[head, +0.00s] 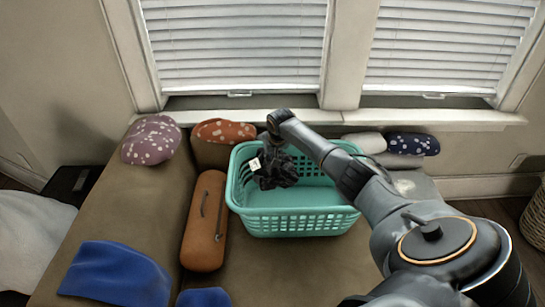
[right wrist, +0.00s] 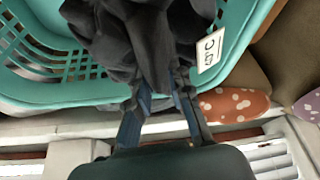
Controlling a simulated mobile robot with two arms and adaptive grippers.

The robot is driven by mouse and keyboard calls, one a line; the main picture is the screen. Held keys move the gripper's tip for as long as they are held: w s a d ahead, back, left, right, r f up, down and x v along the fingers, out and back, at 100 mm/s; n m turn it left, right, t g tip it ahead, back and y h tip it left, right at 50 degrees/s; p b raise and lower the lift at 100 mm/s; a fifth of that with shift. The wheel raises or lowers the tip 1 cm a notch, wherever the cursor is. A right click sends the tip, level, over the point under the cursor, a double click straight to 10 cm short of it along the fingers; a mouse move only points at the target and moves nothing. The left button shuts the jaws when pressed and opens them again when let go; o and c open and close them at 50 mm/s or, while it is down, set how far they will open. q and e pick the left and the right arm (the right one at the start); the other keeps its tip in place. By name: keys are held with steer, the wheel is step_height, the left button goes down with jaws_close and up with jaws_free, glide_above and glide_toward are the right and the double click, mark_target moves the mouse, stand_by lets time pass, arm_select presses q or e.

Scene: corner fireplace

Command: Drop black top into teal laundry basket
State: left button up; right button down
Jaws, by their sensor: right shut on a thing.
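The teal laundry basket (head: 290,222) stands on the brown sofa. The black top (head: 274,173) is a crumpled dark cloth with a white tag, and it hangs over the left part of the basket. My right gripper (head: 268,140) is shut on the black top from above. In the right wrist view the gripper's fingers (right wrist: 162,92) pinch the black top (right wrist: 140,40), and the teal basket (right wrist: 255,25) shows around and behind it. How far the cloth hangs below the rim is hard to tell. My left gripper is not in view.
A brown cylindrical case (head: 204,222) lies left of the basket. Patterned cushions (head: 152,140) and an orange one (head: 224,131) rest along the sofa back; a navy one (head: 412,144) is at right. A blue cloth (head: 117,273) lies at front left. The window sill runs behind.

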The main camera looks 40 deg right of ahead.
steer(key=c, duration=1.1)
jaws_free()
steer(key=shift+c, duration=0.2)
steer(key=shift+r, duration=0.1)
steer(key=v, duration=1.2)
